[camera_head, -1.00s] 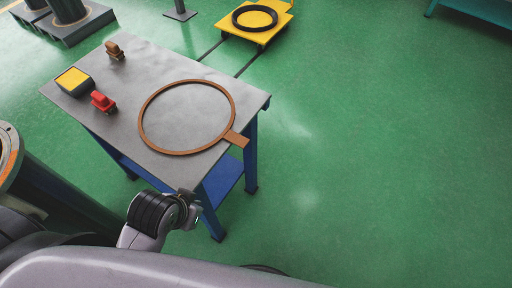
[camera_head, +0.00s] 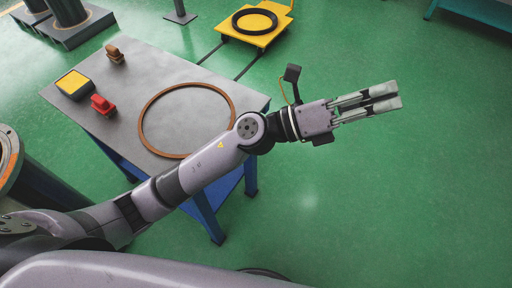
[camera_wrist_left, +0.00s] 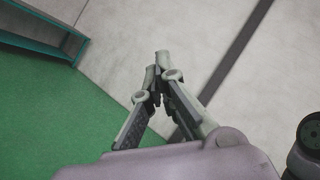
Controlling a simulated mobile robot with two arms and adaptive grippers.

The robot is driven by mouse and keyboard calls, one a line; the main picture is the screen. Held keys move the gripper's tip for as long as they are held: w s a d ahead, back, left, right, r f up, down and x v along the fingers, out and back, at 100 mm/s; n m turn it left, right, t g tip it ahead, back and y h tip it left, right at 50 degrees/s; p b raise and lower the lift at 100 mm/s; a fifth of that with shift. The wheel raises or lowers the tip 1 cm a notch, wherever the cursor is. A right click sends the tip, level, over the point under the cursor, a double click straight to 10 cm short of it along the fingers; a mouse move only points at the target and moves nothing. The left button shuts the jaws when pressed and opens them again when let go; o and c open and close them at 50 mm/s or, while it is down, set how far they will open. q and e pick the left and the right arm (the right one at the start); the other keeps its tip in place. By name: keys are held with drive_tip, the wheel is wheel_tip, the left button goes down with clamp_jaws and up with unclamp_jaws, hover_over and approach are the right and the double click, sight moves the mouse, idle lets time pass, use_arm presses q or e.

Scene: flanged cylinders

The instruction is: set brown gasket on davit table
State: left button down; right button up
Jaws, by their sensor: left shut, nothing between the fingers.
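The brown gasket (camera_head: 149,104) is a thin flat ring lying on the grey top of the davit table (camera_head: 165,68), which has blue legs. My left arm crosses over the table's front right corner and hides the ring's lower right part and its tab. My left gripper (camera_head: 397,96) is beyond the table's right edge, above the green floor, shut and empty, pointing right. The left wrist view also shows its closed fingers (camera_wrist_left: 160,62), with no gasket in sight. My right gripper is not in view.
On the table's left part are a yellow-topped box (camera_head: 74,83), a red item (camera_head: 103,104) and a brown item (camera_head: 115,54). A yellow platform (camera_head: 263,37) with a black ring (camera_head: 255,19) stands behind. The green floor at right is clear.

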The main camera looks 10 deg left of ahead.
use_arm(q)
drive_tip(key=s+f+m+g+y, duration=0.3)
drive_tip(key=f+m+g+y, duration=0.7)
drive_tip(key=f+m, duration=0.55)
drive_tip(key=w+a+f+t+y, duration=0.1)
drive_tip(key=w+a+f+y, duration=0.25)
drive_tip(key=a, duration=0.25)
drive_tip(key=w+a+f+m+t+y, duration=0.1)
drive_tip(key=w+a+f+t+y, duration=0.1)
drive_tip(key=w+a+y, duration=0.3)
drive_tip(key=w+a+f+t+y, duration=0.1)
drive_tip(key=a+f+y, duration=0.2)
drive_tip(key=a, duration=0.5)
drive_tip(key=w+a+f+p, duration=0.1)
drive_tip(key=a+f+p, duration=0.2)
drive_tip(key=f, duration=0.7)
drive_tip(key=shift+w+a+p, duration=0.15)
drive_tip(key=shift+p, duration=0.25)
